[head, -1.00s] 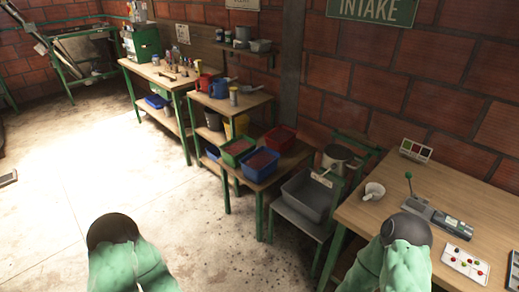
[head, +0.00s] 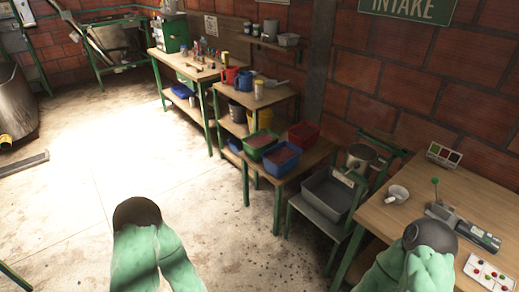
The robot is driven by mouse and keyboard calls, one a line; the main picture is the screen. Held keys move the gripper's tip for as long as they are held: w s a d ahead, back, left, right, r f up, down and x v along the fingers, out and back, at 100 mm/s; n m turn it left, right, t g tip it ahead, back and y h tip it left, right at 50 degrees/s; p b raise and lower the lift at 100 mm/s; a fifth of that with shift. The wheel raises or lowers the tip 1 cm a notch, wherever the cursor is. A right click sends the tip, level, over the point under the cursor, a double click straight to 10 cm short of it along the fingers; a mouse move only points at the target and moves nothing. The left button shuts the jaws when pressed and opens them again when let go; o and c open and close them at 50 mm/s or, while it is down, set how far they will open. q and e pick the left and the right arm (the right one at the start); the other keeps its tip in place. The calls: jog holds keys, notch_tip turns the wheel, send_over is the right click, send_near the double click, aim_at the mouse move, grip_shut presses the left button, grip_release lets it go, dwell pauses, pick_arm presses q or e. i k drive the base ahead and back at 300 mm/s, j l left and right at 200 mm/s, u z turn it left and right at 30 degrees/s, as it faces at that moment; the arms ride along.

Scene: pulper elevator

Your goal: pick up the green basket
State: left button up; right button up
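The green basket (head: 260,143) stands on a low wooden table by the brick wall, with reddish-brown contents in it. A blue basket (head: 283,160) with similar contents stands in front of it to the right, and a red basket (head: 304,135) stands behind to the right. Only green-covered parts of my two arms with dark rounded joints show, at the lower left and lower right. Neither gripper can be made out, and both arms are well apart from the green basket.
A grey tub (head: 331,194) sits on a green-framed chair right of the baskets. A wooden worktable (head: 385,215) with a lever device (head: 452,217) fills the right. Shelved benches line the wall behind. The floor (head: 90,220) at left is largely clear.

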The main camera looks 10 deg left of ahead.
aim_at(255, 144)
jog(key=i+j, duration=0.25)
jog(key=i, duration=0.25)
jog(key=i+j+u, duration=0.1)
jog(key=i+j, duration=0.15)
jog(key=i, duration=0.25)
